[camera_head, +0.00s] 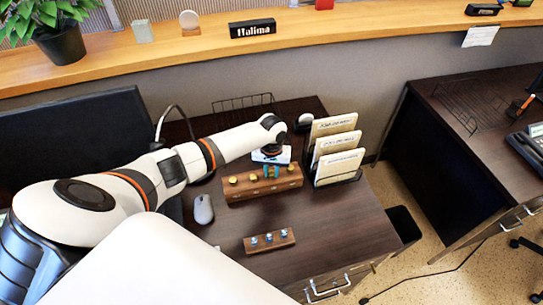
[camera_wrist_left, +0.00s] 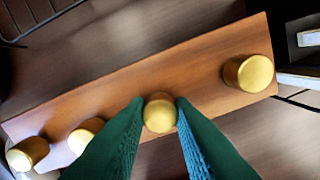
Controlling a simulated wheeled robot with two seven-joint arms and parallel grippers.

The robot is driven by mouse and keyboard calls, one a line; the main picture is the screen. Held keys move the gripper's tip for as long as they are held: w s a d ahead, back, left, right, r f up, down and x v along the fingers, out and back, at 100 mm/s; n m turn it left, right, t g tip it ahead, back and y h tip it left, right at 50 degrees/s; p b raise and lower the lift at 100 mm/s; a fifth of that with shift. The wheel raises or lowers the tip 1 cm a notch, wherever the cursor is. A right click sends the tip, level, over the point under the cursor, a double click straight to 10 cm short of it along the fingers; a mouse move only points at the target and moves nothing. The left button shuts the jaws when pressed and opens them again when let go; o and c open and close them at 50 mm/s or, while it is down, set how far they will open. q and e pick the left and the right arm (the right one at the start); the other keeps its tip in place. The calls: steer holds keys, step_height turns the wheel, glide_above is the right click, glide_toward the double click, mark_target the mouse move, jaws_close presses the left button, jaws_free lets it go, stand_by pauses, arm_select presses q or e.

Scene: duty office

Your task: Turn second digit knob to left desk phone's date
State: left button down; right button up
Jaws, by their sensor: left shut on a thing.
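A wooden block (camera_head: 245,192) with a row of gold knobs stands on the left desk. My left gripper (camera_head: 271,171) is over it, with its fingers pointing down. In the left wrist view, the green fingers (camera_wrist_left: 160,110) are shut on the third gold knob from the left (camera_wrist_left: 160,115). Two gold knobs (camera_wrist_left: 86,135) are left of the fingers and one (camera_wrist_left: 248,73) is to the right. A small white and blue thing (camera_head: 262,156) lies behind the block, partly hidden by my arm; I cannot tell what it is. No date is readable. My right gripper is not in view.
A file rack with cream folders (camera_head: 340,167) stands close right of the block. A smaller wooden block with blue-topped pieces (camera_head: 269,241) and a mouse (camera_head: 203,209) are nearby. A dark monitor (camera_head: 75,130) is at left. A desk phone (camera_head: 527,155) sits on the right desk.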

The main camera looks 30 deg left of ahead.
mark_target(272, 173)
arm_select(q)
steer(key=shift+w+n, duration=0.1)
steer(key=shift+n, duration=0.2)
steer(key=shift+p, duration=0.3)
steer(key=c, duration=1.2)
jaws_free()
steer(key=shift+c, duration=0.2)
step_height(272, 173, up, 12)
steer(key=b, duration=0.1)
